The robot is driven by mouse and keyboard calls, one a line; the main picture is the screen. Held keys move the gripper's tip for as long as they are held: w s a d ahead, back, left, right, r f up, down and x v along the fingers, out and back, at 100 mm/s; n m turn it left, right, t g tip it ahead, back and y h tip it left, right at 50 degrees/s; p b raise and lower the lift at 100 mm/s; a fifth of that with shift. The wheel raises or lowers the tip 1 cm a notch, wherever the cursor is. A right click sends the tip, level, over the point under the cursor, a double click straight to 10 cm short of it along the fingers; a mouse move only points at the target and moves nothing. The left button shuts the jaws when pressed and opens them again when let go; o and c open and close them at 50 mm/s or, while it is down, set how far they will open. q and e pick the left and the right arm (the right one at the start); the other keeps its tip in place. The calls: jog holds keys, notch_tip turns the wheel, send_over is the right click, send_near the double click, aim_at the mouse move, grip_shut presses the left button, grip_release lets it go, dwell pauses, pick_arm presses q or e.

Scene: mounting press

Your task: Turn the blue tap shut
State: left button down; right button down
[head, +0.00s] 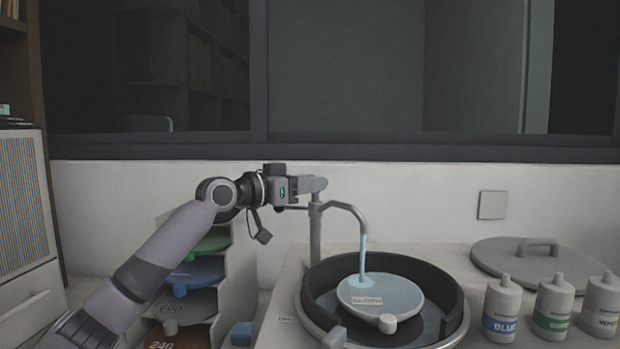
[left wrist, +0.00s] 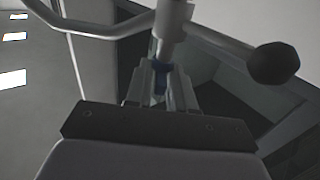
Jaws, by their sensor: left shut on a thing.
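My left gripper (head: 312,186) is at the top of the grey tap post (head: 315,235), reaching in from the left. In the left wrist view its two fingers (left wrist: 160,85) are closed on the blue tap (left wrist: 161,68), of which only a small blue part shows between them. The head view hides the blue part behind the fingers. The curved spout (head: 350,208) points down over the basin, and a pale blue stream of water (head: 362,255) runs from it onto a light disc (head: 380,293). My right gripper is out of view.
The round basin with a dark rim (head: 450,290) stands under the spout. A grey lid (head: 545,262) and several labelled bottles, including a blue one (head: 502,310), stand to its right. A rack of coloured discs (head: 240,270) stands left, below my arm.

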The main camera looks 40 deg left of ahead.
pick_arm(q)
jog(key=shift+w+a+r+m+g+h+p, duration=0.15)
jog(key=shift+m+g+h+p, duration=0.65)
jog(key=shift+m+h, duration=0.6)
jog(key=shift+a+f+m+g+h+p, duration=0.1)
jog(key=shift+m+g+h+p, duration=0.7)
jog(key=shift+h, duration=1)
jog(key=shift+w+a+r+m+g+h+p, duration=0.15)
jog(key=shift+m+g+h+p, duration=0.4)
jog(key=shift+m+g+h, duration=0.65)
jog(key=shift+f+h, duration=0.15)
jog(key=shift+h, duration=0.35)
jog(key=shift+f+m+g+h+p, duration=0.15)
jog(key=shift+m+g+h+p, duration=0.2)
jog(key=shift+m, duration=0.25)
jog(key=c, duration=1.2)
grip_release()
jog(key=shift+b, duration=0.3)
